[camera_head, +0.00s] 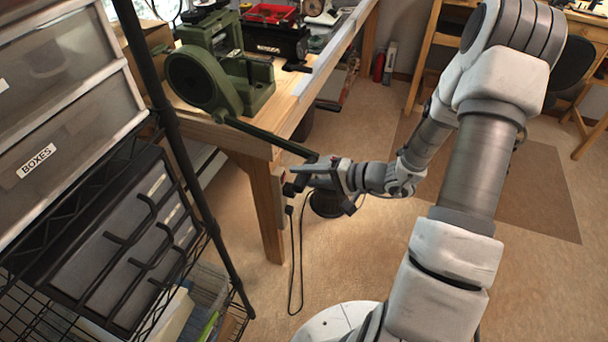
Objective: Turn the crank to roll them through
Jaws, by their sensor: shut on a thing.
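A green rolling mill (250,85) is mounted on the left end of a wooden workbench (190,112). Its round crank hub (194,84) faces the front. The long dark crank arm (265,135) slants from the hub down and to the right, past the bench's front edge. My gripper (300,178) is at the low outer end of the crank and is shut on the handle. The handle itself is mostly hidden by the fingers. What lies between the rollers cannot be made out.
A black wire rack (168,125) with drawers and a "BOXES" bin (60,150) stands close on the left. A red tray (268,14) and tools lie at the back of the bench. A dark cable (291,270) hangs below my gripper. The floor to the right is open.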

